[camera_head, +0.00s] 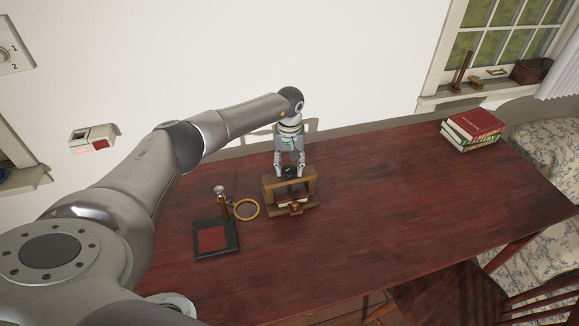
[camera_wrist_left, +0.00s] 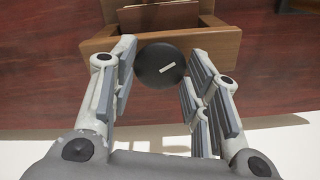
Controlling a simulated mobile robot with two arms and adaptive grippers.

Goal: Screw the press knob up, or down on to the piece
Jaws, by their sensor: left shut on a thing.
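The press (camera_head: 269,197) is a brown wooden frame on the dark red table; its top beam (camera_wrist_left: 218,46) crosses the left wrist view. The press knob (camera_wrist_left: 160,66) is round and black, with a short white mark tilted slightly up to the right. My left gripper (camera_head: 290,169) points down from above the press. Its fingers are shut on the knob, one on each side. Something pale and a brown block (camera_head: 296,208) show low in the frame opening; I cannot tell clearly which is the piece. My right gripper is not in view.
Left of the press lie a yellow ring (camera_head: 246,209) and a black pad with a red square (camera_head: 212,240); a small upright handled tool (camera_head: 225,205) stands by them. Books (camera_head: 472,130) are stacked at the far right. The table's middle right is clear. A chair (camera_head: 455,295) stands at the front right.

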